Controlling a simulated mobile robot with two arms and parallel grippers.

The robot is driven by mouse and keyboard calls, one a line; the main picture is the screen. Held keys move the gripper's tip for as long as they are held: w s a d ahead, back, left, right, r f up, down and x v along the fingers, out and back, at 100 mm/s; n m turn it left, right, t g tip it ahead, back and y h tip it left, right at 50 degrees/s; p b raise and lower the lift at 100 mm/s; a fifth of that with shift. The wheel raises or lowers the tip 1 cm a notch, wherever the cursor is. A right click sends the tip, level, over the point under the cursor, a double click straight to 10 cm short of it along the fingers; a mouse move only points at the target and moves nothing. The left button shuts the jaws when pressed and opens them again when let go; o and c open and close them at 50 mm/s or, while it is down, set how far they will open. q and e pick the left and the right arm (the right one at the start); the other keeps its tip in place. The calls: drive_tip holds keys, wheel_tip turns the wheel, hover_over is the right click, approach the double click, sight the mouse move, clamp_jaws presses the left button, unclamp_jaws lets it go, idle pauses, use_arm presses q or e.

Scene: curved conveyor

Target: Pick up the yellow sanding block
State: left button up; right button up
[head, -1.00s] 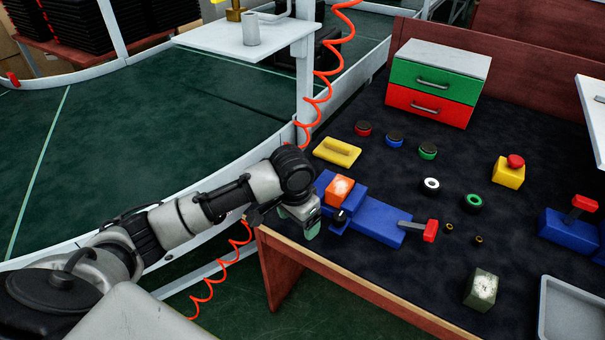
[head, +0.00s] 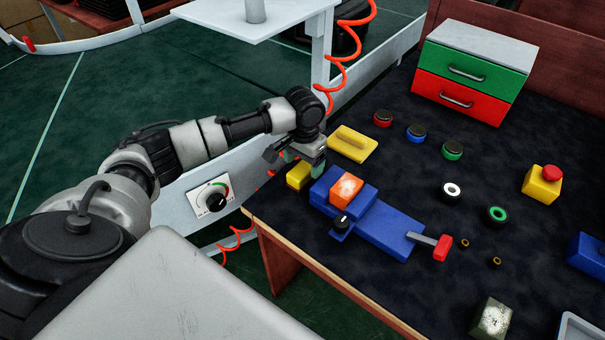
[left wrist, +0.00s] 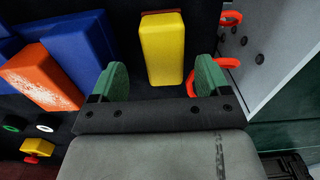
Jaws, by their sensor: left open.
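The yellow sanding block (head: 299,175), a plain yellow block, lies on the dark bench top near its left edge, beside a blue vise. My left gripper (head: 296,158) is open and empty, just above and behind the block in the head view. In the left wrist view the block (left wrist: 163,48) lies ahead of my left gripper (left wrist: 162,74), roughly in line with the gap between its green fingers. My right gripper is not in view.
The blue vise (head: 375,222) holds an orange block (head: 346,188) close to the yellow block. A yellow float with a handle (head: 353,144) lies behind it. A red coiled hose (head: 322,92) hangs by a pale post (head: 320,60) at the bench's left edge.

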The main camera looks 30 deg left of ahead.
sight(302, 169)
use_arm(q)
drive_tip(key=f, duration=0.4)
drive_tip(key=shift+a, duration=0.25)
drive_tip(key=c, duration=1)
drive_tip(key=shift+c, duration=0.2)
drive_tip(key=shift+r, duration=0.1)
drive_tip(key=shift+r, duration=0.55)
wheel_tip(302, 169, up, 3)
drive_tip(key=shift+f, duration=0.15)
drive_tip(key=w+d+r, duration=0.3)
drive_tip(key=d+r, duration=0.4)
drive_tip(key=d, duration=0.4)
drive_tip(key=shift+w, duration=0.2)
drive_tip(key=shift+d, duration=0.1)
